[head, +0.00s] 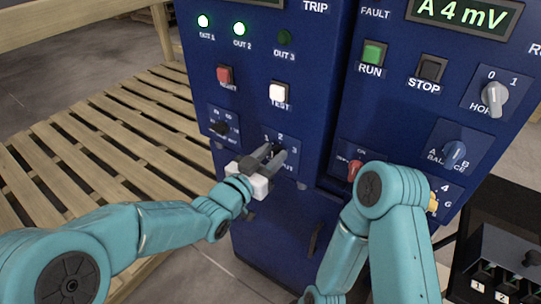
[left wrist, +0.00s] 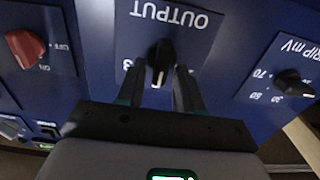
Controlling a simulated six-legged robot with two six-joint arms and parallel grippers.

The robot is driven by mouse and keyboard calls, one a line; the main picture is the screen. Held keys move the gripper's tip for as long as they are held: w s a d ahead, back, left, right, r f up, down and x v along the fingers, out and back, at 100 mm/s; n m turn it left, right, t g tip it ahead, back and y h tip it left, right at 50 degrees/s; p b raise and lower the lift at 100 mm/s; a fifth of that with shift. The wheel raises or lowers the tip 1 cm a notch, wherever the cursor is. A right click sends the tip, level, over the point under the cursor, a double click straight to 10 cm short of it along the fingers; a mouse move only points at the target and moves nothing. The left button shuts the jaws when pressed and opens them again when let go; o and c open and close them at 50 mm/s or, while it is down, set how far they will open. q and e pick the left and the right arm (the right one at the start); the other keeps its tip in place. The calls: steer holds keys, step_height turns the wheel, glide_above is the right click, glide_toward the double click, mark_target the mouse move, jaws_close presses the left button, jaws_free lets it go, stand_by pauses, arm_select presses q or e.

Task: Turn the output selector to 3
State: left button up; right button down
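The output selector (left wrist: 161,56) is a small black knob on a blue panel. In the left wrist view, which is upside down, its pale pointer mark points down the picture, between my fingers. My left gripper (left wrist: 160,88) is open, with one finger on each side of the knob and small gaps showing. In the head view my left gripper (head: 274,156) reaches the panel under the numerals 1, 2 and 3 and largely hides the knob. My right gripper is not in view, only its arm.
A red knob (left wrist: 25,47) and the trip mV knob (left wrist: 293,83) flank the selector. The red reset button (head: 225,75) and white test button (head: 277,94) sit above. Lamps Out 1 and Out 2 (head: 239,29) are lit; Out 3 (head: 284,37) is dark.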

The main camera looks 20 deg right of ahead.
arm_select(q)
steer(key=shift+f+b, duration=0.15)
steer(key=shift+b, duration=0.25)
steer(key=shift+s+d+f+m+b, duration=0.1)
steer(key=shift+s+m+b, duration=0.05)
steer(key=shift+m+b, duration=2.3)
steer(key=shift+s+d+f+m+b, duration=0.15)
steer(key=shift+m+b, duration=1.4)
steer(key=shift+b, duration=1.75)
steer(key=shift+s+d+r+m+b, duration=0.1)
steer(key=shift+s+m+b, duration=0.05)
steer(key=shift+m+b, duration=2.3)
steer(key=shift+n+b, duration=0.35)
steer(key=shift+b, duration=0.15)
steer(key=o, duration=0.7)
